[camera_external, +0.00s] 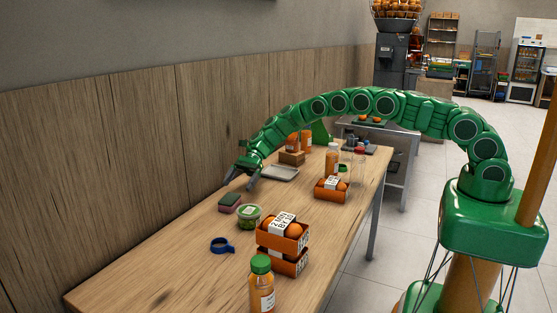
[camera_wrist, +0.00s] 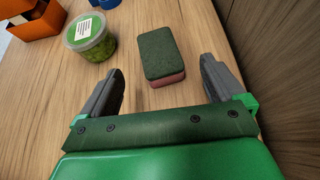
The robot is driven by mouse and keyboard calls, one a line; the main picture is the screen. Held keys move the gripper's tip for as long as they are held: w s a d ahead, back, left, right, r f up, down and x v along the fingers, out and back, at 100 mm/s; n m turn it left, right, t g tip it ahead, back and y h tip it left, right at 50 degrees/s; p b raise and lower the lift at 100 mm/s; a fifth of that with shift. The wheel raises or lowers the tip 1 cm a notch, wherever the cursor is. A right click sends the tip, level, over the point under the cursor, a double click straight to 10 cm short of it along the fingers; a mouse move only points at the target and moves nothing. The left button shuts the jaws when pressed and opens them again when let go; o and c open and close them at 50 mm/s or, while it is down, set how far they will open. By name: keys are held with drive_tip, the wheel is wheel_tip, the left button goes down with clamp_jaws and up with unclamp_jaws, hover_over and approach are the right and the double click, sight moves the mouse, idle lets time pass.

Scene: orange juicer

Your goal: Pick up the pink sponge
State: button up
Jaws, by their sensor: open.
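The pink sponge (camera_external: 229,202) lies flat on the wooden table, near the wall side. It has a dark green scouring top and a pink lower layer. In the wrist view the sponge (camera_wrist: 161,56) lies ahead of the fingertips, roughly centred between them. My gripper (camera_external: 241,181) hangs above the table just beyond the sponge in the external view. In the wrist view my gripper (camera_wrist: 161,72) has its two dark fingers spread wide with nothing between them. It is open and empty, apart from the sponge.
A round tub with green contents (camera_external: 248,216) stands close beside the sponge. A blue ring-shaped item (camera_external: 222,245), orange crates (camera_external: 283,240) and a juice bottle (camera_external: 262,284) stand nearer the camera. A grey tray (camera_external: 281,173) lies behind. The wooden wall (camera_external: 110,150) borders the table.

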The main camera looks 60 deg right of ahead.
sight(230, 198)
drive_tip(key=shift+x, duration=3.15)
drive_tip(key=shift+r, duration=0.1)
drive_tip(key=c, duration=1.2)
